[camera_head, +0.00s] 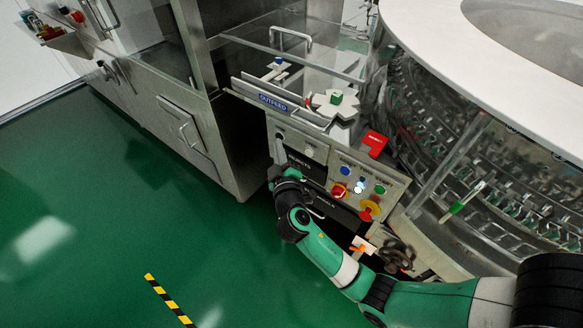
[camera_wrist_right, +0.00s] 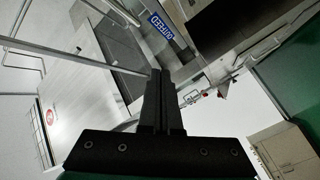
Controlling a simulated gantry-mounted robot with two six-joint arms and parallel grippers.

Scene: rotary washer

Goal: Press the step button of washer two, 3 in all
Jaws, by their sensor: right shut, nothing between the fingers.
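The washer's control panel (camera_head: 325,172) faces me at mid-frame in the head view. The labels are too small to tell which one is the step button. My right gripper (camera_head: 279,138) is shut and empty, its tips near the panel's upper left corner, left of the buttons. I cannot tell whether it touches there. Its shut fingers also show in the wrist view (camera_wrist_right: 159,85).
A blue OUTFEED sign (camera_head: 272,102) sits above the panel, with a red box (camera_head: 375,143) at its upper right. The round glass-walled machine (camera_head: 440,120) stands at right and a steel cabinet (camera_head: 195,145) at left.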

